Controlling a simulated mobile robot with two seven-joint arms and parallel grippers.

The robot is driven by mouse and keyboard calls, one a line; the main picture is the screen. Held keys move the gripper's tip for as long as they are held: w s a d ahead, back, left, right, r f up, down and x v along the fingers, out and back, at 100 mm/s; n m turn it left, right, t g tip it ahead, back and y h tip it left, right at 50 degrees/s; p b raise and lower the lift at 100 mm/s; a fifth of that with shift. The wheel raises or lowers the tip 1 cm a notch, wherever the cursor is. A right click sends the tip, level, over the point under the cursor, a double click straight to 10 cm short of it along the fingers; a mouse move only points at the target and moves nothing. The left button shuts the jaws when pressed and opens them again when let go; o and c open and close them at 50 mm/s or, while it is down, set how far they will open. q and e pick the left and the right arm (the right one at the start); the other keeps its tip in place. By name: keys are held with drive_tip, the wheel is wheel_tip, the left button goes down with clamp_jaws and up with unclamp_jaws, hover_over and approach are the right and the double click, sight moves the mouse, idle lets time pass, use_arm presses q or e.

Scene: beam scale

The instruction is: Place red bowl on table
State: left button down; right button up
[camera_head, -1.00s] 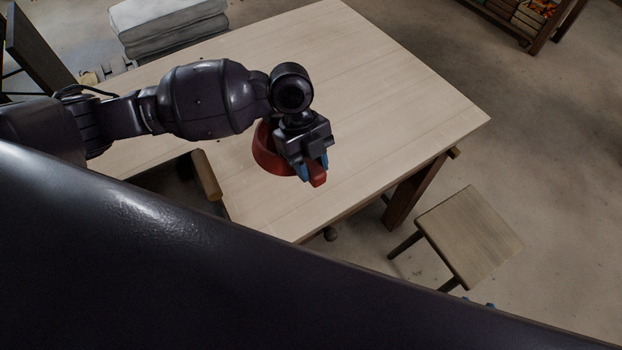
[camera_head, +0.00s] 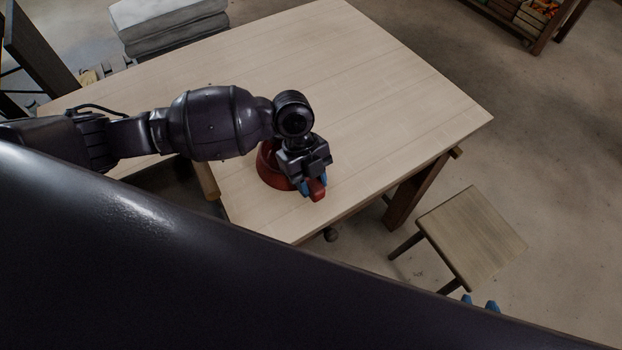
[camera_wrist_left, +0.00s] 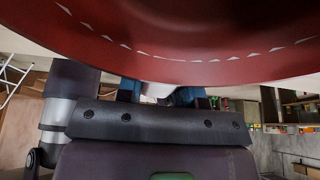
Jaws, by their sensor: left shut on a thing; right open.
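The red bowl (camera_head: 268,170) is at the near part of the pale wooden table (camera_head: 360,80) in the head view, partly hidden by my left gripper. My left gripper (camera_head: 312,187) points down with blue fingertips shut on the bowl's near right rim. In the left wrist view the bowl (camera_wrist_left: 190,40) fills the top, red with a row of white marks, above the blue fingers. The bowl is low over or on the tabletop; I cannot tell if it touches. My right gripper (camera_head: 480,303) shows only its blue fingertips, apart and empty, at the bottom right.
A wooden stool (camera_head: 472,238) stands right of the table. A grey stack (camera_head: 170,28) is beyond the table's far left edge. A shelf with crates (camera_head: 525,20) is at the top right. The table's middle and far right are clear.

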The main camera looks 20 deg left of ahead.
use_arm(q)
drive_tip(key=c, duration=0.8)
unclamp_jaws()
drive_tip(key=shift+f, duration=0.1)
drive_tip(key=p+v, duration=0.1)
drive_tip(key=v, duration=1.1)
drive_tip(key=shift+s, duration=0.1)
